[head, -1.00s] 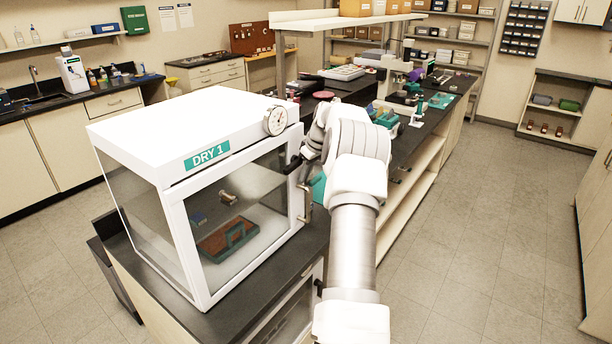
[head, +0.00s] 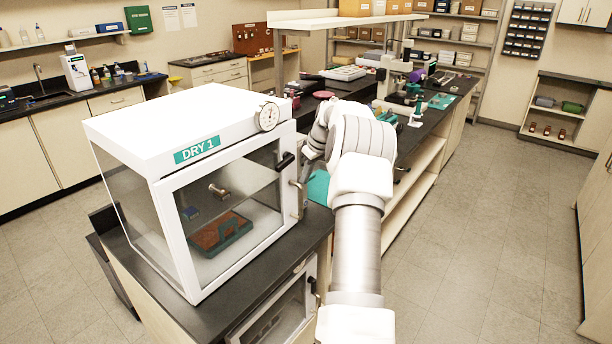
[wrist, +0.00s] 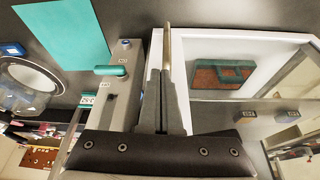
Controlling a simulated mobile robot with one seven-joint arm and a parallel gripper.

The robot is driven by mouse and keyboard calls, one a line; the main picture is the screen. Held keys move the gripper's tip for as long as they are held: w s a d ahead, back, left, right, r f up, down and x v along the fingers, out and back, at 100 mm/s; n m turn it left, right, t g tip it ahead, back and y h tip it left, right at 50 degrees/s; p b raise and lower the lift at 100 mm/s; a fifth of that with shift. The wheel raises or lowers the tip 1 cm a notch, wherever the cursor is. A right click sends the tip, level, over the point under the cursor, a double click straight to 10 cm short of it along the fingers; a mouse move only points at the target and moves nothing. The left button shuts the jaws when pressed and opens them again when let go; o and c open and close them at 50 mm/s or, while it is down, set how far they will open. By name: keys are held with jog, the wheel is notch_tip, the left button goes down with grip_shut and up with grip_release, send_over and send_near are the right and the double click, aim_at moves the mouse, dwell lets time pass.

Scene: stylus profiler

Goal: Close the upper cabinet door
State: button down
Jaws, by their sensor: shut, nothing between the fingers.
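The upper cabinet (head: 131,117), a white box labelled DRY 1, stands on the dark counter at the left of the head view. Its glazed door (head: 233,246) looks flush or nearly so; I cannot tell if a small gap remains. A metal handle (head: 300,200) is at the door's right edge, with a black latch knob (head: 286,161) above it. My gripper is beside the handle edge, partly hidden by my arm in the head view. In the wrist view my gripper (wrist: 166,73) is shut and empty, alongside the white frame; contact is unclear.
A brown and teal tray (head: 221,233) lies inside the cabinet. A lower glazed cabinet (head: 272,325) is below the counter. A teal mat (head: 319,187) and instruments lie behind my arm. The floor at right is clear.

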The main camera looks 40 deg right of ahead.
jog(key=b+v, duration=0.1)
jog(key=v, duration=0.9)
jog(key=shift+s+d, duration=0.25)
